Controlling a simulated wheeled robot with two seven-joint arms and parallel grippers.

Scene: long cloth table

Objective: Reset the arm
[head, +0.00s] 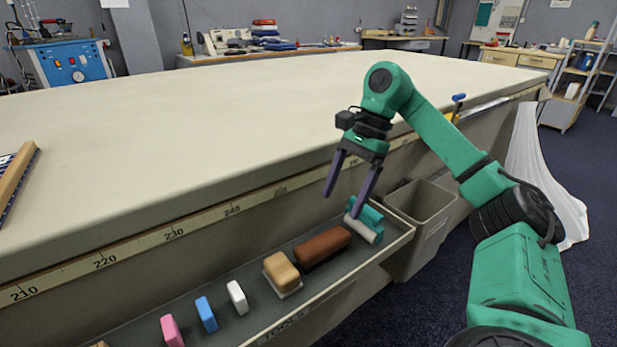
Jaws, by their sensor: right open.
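My right arm comes in from the right, and its green wrist is bent downward. My right gripper (341,207) is open, with its two dark fingers apart and nothing between them. It hangs in front of the cloth table's (225,110) front edge, above the right end of a long grey tray (230,305). In the picture its fingertips lie just above a brown brush-like block (323,246) and a teal-handled roller (365,224); I cannot tell the exact gap. My left gripper is not in view.
The tray also holds a tan block (281,270), a white piece (237,297), a blue piece (206,314) and a pink piece (171,330). A grey bin (420,212) stands right of the tray. The tabletop is largely clear, with a wood-edged item (17,182) at far left.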

